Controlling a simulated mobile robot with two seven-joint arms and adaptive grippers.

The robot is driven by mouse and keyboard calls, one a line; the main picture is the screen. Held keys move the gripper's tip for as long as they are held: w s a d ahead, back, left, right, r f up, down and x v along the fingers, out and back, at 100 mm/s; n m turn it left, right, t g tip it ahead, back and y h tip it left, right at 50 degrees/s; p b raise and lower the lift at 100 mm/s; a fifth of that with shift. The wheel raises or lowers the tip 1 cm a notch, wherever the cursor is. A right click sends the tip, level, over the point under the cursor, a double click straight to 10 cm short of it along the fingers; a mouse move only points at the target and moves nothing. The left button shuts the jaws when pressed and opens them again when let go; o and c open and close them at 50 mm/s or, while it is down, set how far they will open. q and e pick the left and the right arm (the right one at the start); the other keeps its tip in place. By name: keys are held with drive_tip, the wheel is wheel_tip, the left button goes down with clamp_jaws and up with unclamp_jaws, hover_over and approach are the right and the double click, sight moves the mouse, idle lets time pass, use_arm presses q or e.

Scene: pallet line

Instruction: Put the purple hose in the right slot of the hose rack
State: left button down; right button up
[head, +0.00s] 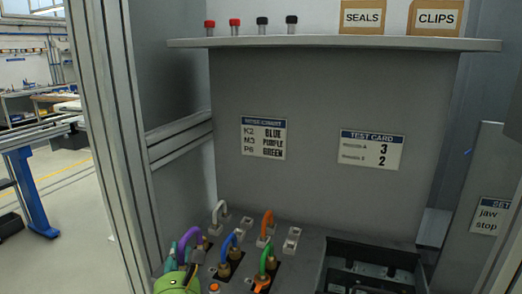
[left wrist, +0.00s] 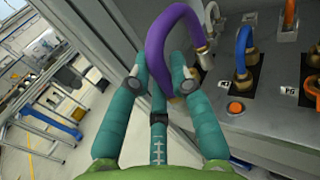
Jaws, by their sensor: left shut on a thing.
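The purple hose (head: 189,240) is a bent arch at the lower left of the head view. It shows large in the left wrist view (left wrist: 157,48), with a brass fitting (left wrist: 204,60) at its right end. My left gripper (left wrist: 160,72), with teal fingers and a green body, is shut on the hose's left leg. In the head view it (head: 178,262) is at the bottom left edge. I cannot tell whether the brass end is seated in the panel. I cannot make out the hose rack. My right gripper is out of view.
The grey panel holds a blue hose (head: 229,242), an orange hose (head: 267,222), a green hose (head: 265,257) and a grey hose (head: 219,211) close by. A dark recess (head: 368,265) lies to the right. A metal post (head: 108,120) stands left; a shelf (head: 335,43) runs above.

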use_arm(q)
drive_tip(key=s+f+m+h, duration=0.1)
drive_tip(key=s+f+h, duration=0.1)
drive_tip(key=s+f, duration=0.2)
drive_tip(key=s+a+f+m+h, duration=0.1)
drive_tip(key=s+f, duration=0.3)
drive_tip(key=s, duration=0.6)
drive_tip(key=shift+f+m+t+h, duration=0.3)
drive_tip(key=shift+f+m+h, duration=0.1)
drive_tip(key=shift+h, duration=0.3)
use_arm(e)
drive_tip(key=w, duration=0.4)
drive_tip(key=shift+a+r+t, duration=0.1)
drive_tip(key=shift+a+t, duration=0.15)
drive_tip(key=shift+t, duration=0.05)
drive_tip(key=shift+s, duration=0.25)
use_arm(q)
drive_tip(key=shift+a, duration=0.2)
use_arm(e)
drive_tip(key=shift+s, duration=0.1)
